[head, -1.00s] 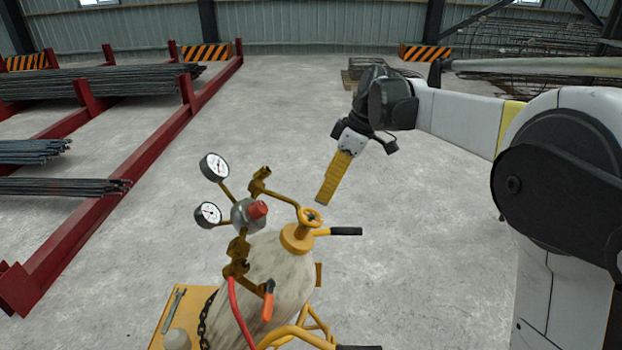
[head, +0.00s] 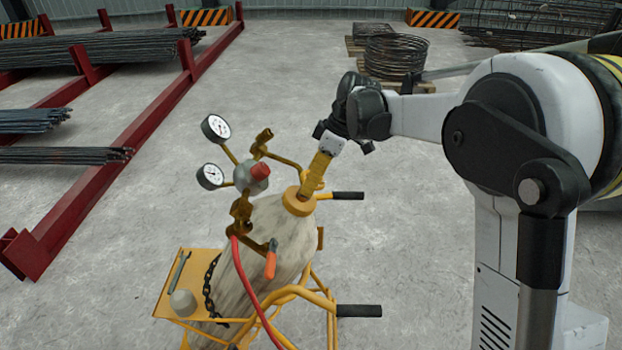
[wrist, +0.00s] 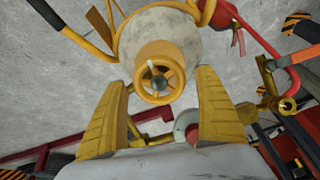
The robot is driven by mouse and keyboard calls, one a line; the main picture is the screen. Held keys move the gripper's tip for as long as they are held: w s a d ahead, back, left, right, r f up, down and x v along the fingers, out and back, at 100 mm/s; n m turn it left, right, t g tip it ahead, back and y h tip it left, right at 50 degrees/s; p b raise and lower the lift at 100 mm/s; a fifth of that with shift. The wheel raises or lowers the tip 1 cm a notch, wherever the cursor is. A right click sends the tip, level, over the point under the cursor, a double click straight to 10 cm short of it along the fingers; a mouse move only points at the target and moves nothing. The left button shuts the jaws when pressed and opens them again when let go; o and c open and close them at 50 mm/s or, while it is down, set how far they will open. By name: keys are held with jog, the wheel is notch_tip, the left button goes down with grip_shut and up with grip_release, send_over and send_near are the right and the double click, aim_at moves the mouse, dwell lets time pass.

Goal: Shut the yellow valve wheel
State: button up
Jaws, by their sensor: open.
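The yellow valve wheel (wrist: 160,80) sits on top of the gas cylinder (head: 277,243), inside a yellow collar (head: 298,204). In the wrist view the wheel shows spokes and a dark hub, just beyond and between my fingertips. In the head view my gripper (head: 312,190) hides the wheel. My gripper also shows in the wrist view (wrist: 162,88), with its two yellow fingers spread wide and nothing held between them. The fingers are on either side of the wheel's line; I cannot tell whether they touch the collar.
A regulator (head: 251,177) with two gauges (head: 215,128) and a red knob stands left of the wheel. The yellow cart has black handles (head: 348,196); a red hose (head: 247,290) hangs in front. Red racks with rebar (head: 65,155) stand left. Open floor lies behind.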

jog(key=shift+c, duration=0.3)
jog(key=c, duration=1.1)
jog(key=shift+c, duration=0.2)
